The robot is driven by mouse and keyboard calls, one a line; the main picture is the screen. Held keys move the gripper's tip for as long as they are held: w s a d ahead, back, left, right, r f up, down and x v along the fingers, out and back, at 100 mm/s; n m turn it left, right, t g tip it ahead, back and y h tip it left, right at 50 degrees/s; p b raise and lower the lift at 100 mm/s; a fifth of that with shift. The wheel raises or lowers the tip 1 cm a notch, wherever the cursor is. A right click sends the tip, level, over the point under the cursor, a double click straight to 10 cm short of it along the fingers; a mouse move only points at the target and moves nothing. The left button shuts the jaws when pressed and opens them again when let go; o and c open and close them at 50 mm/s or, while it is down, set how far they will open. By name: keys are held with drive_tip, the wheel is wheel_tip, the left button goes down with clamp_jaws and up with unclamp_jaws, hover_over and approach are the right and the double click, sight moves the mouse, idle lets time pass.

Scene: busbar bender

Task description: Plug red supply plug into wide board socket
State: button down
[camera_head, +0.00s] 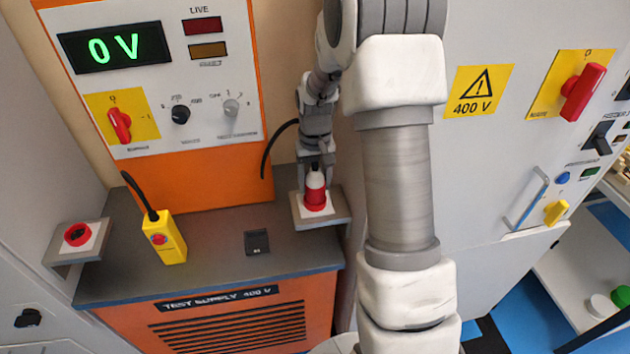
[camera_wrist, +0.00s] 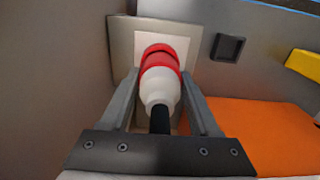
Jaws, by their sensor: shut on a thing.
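The red supply plug (camera_head: 315,182), with a white body and black cable, is in my gripper (camera_head: 316,170). In the wrist view the fingers of my gripper (camera_wrist: 158,88) are on both sides of the plug (camera_wrist: 158,90). The plug's red end meets a red socket (camera_wrist: 160,49) on a white plate on a grey bracket (camera_head: 334,208), at the right end of the bench. How deep the plug sits in it is hidden. Another red socket (camera_head: 77,235) on a bracket at the far left is empty. I cannot tell which is the wide board socket.
A yellow handheld control (camera_head: 164,240) with a black cable stands on the grey bench top (camera_head: 215,270), left of a small dark square fitting (camera_head: 256,242). The orange test supply panel (camera_head: 205,180) behind reads 0 V. A grey cabinet (camera_head: 490,160) stands close at the right.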

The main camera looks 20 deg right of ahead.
drive_tip(key=shift+f+b, duration=0.65)
drive_tip(key=shift+f, duration=0.3)
drive_tip(key=shift+c, duration=0.2)
unclamp_jaws()
drive_tip(key=shift+r, duration=0.1)
wheel_tip(320, 180, up, 17)
drive_tip(key=shift+r+p, duration=0.1)
drive_tip(key=shift+p, duration=0.3)
drive_tip(key=shift+r, duration=0.1)
